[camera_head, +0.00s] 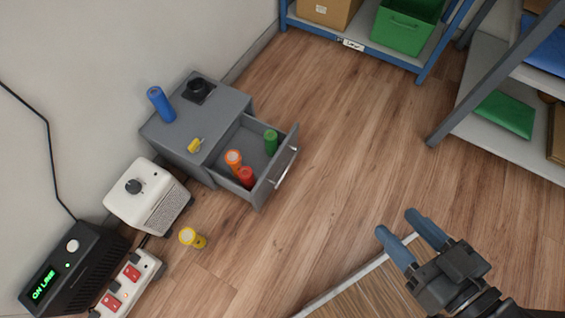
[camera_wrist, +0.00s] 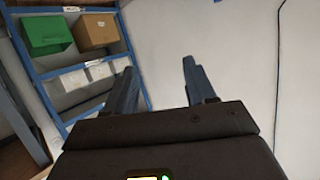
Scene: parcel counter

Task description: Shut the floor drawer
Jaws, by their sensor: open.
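The grey floor drawer (camera_head: 232,176) is pulled out of its low grey cabinet (camera_head: 180,150) on the wooden floor. Its front panel with a silver handle (camera_head: 286,167) faces right. Inside the drawer are an orange cylinder (camera_head: 234,160), a red cylinder (camera_head: 246,177) and a green cylinder (camera_head: 271,142). My gripper (camera_head: 404,233) is open and empty, to the lower right of the drawer and well apart from it. In the wrist view my gripper (camera_wrist: 158,82) has its two blue fingers apart, with wall and shelves beyond; the drawer is not visible there.
A yellow cylinder (camera_head: 193,238), white box (camera_head: 148,198) and power strip (camera_head: 128,283) lie nearby. Floor between gripper and drawer is clear. Shelves (camera_head: 423,75) stand behind.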

